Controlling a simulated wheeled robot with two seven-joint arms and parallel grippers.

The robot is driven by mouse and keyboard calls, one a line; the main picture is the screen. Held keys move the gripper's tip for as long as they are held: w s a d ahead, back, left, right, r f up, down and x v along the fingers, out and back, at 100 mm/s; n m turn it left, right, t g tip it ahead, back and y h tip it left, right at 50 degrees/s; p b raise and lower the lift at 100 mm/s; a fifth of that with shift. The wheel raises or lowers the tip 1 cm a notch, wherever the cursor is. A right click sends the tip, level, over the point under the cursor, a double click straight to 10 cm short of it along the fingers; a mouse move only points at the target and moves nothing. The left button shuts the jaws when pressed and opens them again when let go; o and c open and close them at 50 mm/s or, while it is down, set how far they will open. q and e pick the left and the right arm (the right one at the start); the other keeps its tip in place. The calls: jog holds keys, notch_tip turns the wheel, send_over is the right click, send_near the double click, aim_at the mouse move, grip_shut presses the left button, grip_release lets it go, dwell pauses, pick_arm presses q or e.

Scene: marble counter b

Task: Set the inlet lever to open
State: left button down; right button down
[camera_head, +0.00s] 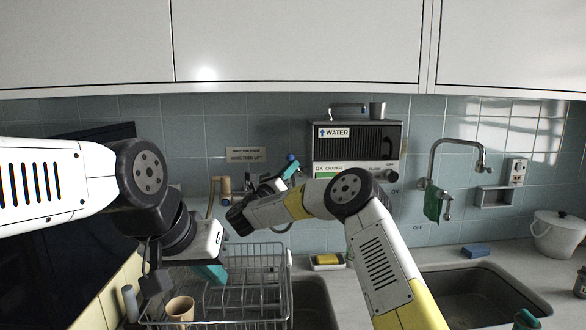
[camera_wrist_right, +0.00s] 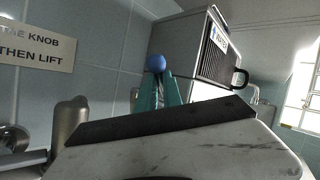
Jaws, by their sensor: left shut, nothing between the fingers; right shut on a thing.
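A blue round knob (camera_head: 291,157), which looks like the end of the inlet lever, is at the left side of the grey water unit (camera_head: 325,155). It also shows in the right wrist view (camera_wrist_right: 156,63). My right gripper (camera_head: 289,170) is shut on the knob; its teal fingers (camera_wrist_right: 158,92) meet just below the blue ball. The lever's shaft and pivot are mostly hidden, so I cannot tell its setting. My left gripper (camera_head: 211,273) is shut and empty above the wire dish rack, well apart from the lever.
A sign (camera_head: 246,154) is on the tiled wall. The dish rack (camera_head: 235,300), a tan cup (camera_head: 180,309) and a sponge holder (camera_head: 327,262) are below my arms. A faucet (camera_head: 457,145) with a green cloth (camera_head: 433,202) and a white pot (camera_head: 558,235) are at right.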

jog(key=shift+a+r, duration=0.2)
jog(key=shift+r, duration=0.05)
jog(key=c, duration=1.5)
grip_release()
jog(key=shift+f, duration=0.15)
jog(key=v, duration=0.7)
jog(key=shift+s+f, duration=0.25)
jog(key=shift+s, duration=0.1)
jog(key=shift+a, duration=0.1)
